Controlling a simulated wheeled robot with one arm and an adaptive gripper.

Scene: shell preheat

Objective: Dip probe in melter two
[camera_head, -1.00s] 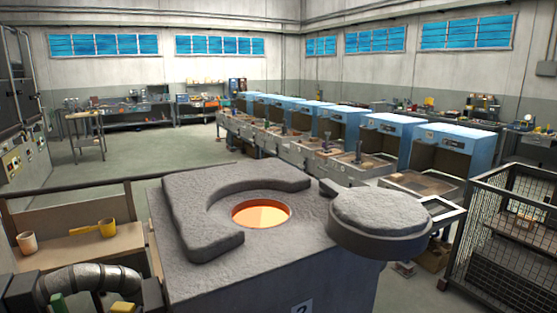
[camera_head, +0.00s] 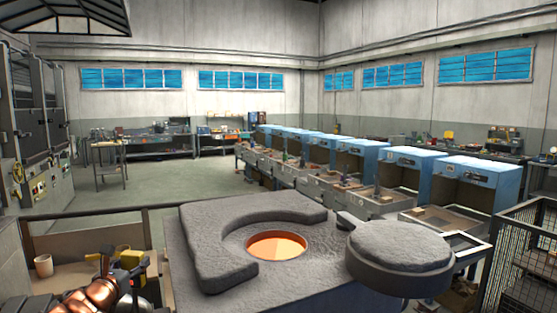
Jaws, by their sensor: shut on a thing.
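The melter (camera_head: 190,260) is a grey block with a rough, thick collar around its top, in the front middle of the view. Its round opening (camera_head: 277,245) glows orange and is uncovered. The round grey lid (camera_head: 400,250) is swung aside to the right of the opening. My gripper (camera_head: 133,262) is at the lower left, left of the melter and apart from it, in front of a yellow cup (camera_head: 97,256). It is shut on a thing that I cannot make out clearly. I cannot clearly identify the probe.
A pale cup (camera_head: 43,265) stands on the ledge (camera_head: 70,277) at the left. A wire-mesh cage (camera_head: 530,262) is close at the right. A row of blue hooded stations (camera_head: 405,170) runs behind the melter. The floor (camera_head: 190,185) at the back left is clear.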

